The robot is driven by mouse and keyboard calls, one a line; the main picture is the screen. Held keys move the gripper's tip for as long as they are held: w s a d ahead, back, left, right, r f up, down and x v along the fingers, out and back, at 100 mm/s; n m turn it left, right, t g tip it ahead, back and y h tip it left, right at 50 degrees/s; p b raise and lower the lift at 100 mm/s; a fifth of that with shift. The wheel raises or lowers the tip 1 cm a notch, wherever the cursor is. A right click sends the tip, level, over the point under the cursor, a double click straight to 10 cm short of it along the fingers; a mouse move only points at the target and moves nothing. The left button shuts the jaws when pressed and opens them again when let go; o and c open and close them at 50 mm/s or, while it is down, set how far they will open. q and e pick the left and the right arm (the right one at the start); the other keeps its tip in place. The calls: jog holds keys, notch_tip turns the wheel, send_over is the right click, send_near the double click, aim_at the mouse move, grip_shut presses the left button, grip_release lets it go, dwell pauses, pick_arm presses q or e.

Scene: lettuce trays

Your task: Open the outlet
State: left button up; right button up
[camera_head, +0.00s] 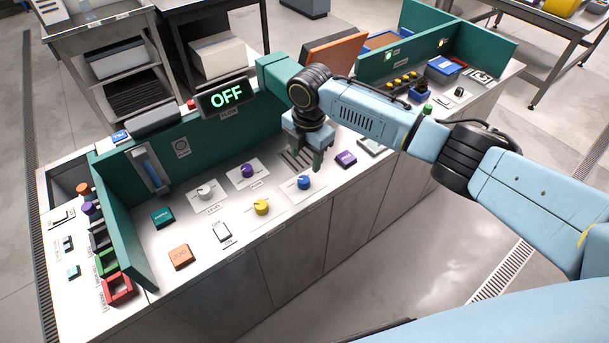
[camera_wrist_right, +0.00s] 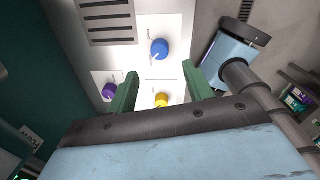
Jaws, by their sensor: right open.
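A blue knob (camera_head: 304,182) with a pointer sits on a white plate on the panel. A yellow knob (camera_head: 261,207) and a purple knob (camera_head: 247,171) are near it, with a grey knob (camera_head: 206,193) further left. My right gripper (camera_head: 308,160) is above the panel, just behind the blue knob, open and empty. In the right wrist view the blue knob (camera_wrist_right: 159,48) lies beyond the open fingertips, and the yellow knob (camera_wrist_right: 162,100) shows between the fingers. My left gripper is not in view.
A display (camera_head: 226,97) reads OFF on the green back wall. A dark slotted grille (camera_wrist_right: 106,18) is beside the blue knob. A green divider (camera_head: 125,235) is at left.

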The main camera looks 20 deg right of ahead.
aim_at(304, 179)
jog(key=f, duration=0.8)
jog(key=shift+w+a+f+b, duration=0.1)
jog(key=shift+w+a+b, duration=0.1)
jog(key=shift+b, duration=0.2)
jog(key=c, duration=1)
